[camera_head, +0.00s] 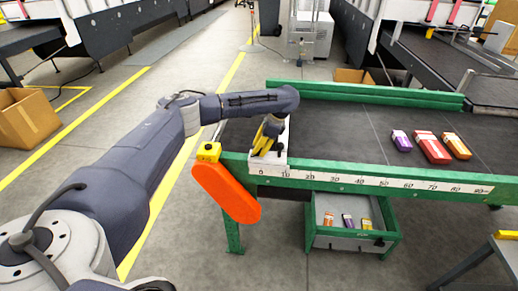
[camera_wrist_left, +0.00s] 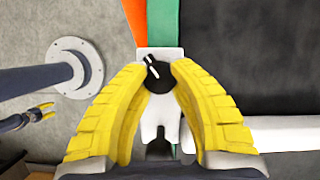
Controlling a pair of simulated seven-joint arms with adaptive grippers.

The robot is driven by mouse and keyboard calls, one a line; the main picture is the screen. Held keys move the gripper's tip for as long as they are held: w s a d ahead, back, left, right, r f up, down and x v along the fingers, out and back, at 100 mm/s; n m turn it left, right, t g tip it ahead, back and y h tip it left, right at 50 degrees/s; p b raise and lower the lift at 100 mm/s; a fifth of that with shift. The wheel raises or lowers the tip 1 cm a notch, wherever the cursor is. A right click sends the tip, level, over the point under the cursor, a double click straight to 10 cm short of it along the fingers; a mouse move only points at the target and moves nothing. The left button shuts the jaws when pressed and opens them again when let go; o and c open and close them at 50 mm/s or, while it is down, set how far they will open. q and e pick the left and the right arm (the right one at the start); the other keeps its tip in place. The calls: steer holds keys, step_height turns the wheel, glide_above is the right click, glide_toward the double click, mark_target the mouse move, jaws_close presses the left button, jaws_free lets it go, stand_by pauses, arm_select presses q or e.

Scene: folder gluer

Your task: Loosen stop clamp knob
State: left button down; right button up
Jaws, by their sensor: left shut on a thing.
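The stop clamp knob (camera_wrist_left: 158,76) is a round black knob with a white mark. In the left wrist view it sits on a white clamp block (camera_wrist_left: 154,120) between my two yellow fingertips. My left gripper (camera_wrist_left: 160,75) is shut on the knob, with a finger at each side of it. In the head view my left gripper (camera_head: 266,138) is over the white clamp (camera_head: 270,163) at the left end of the green ruled rail, and the knob is hidden there. My right gripper does not show in the head view.
The green-framed table (camera_head: 330,125) has a dark belt and a numbered scale (camera_head: 380,181). Several small boxes (camera_head: 430,147) lie at its right. An orange paddle (camera_head: 226,193) hangs by the left corner. A drawer (camera_head: 350,238) with small boxes is below.

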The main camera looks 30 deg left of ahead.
arm_select(q)
steer(key=n+g, duration=0.1)
steer(key=n, duration=0.2)
steer(key=shift+a+h, duration=0.15)
steer(key=shift+h, duration=0.25)
steer(key=shift+n, duration=0.8)
steer(key=shift+f+g+h, duration=0.15)
steer(key=shift+g+h, duration=0.15)
steer(key=c, duration=0.9)
jaws_free()
steer(key=shift+c, duration=0.2)
steer(key=v, duration=1.2)
